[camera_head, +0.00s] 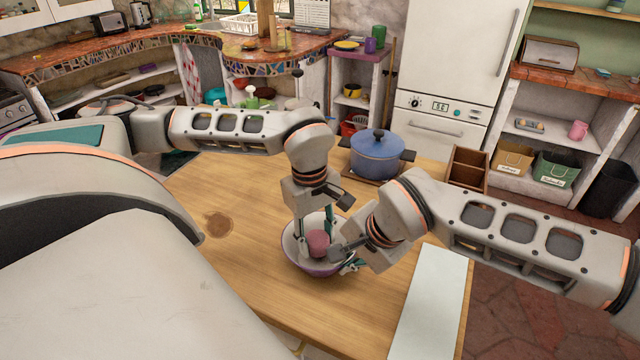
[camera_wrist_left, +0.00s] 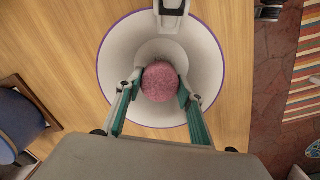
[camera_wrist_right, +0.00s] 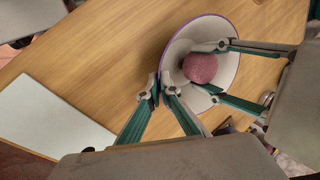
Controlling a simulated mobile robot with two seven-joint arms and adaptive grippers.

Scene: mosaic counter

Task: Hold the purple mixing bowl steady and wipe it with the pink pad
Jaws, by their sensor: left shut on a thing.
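The purple mixing bowl (camera_head: 290,250), pale inside with a purple rim, stands upright on the wooden table. It fills the middle of the left wrist view (camera_wrist_left: 115,60). The round pink pad (camera_head: 318,241) is inside the bowl, near its middle. My left gripper (camera_wrist_left: 158,82) points down into the bowl and is shut on the pad, one finger on each side. My right gripper (camera_wrist_right: 161,80) is at the bowl's rim, its fingertips close together with the bowl's wall between them. In the head view my right gripper's fingertips are partly hidden by its own wrist.
A blue lidded pot (camera_head: 378,155) stands at the table's back, with a wooden compartment box (camera_head: 467,168) to its right. A pale board (camera_head: 432,305) lies along the right edge. A brown stain (camera_head: 218,224) marks the left side. The table left of the bowl is clear.

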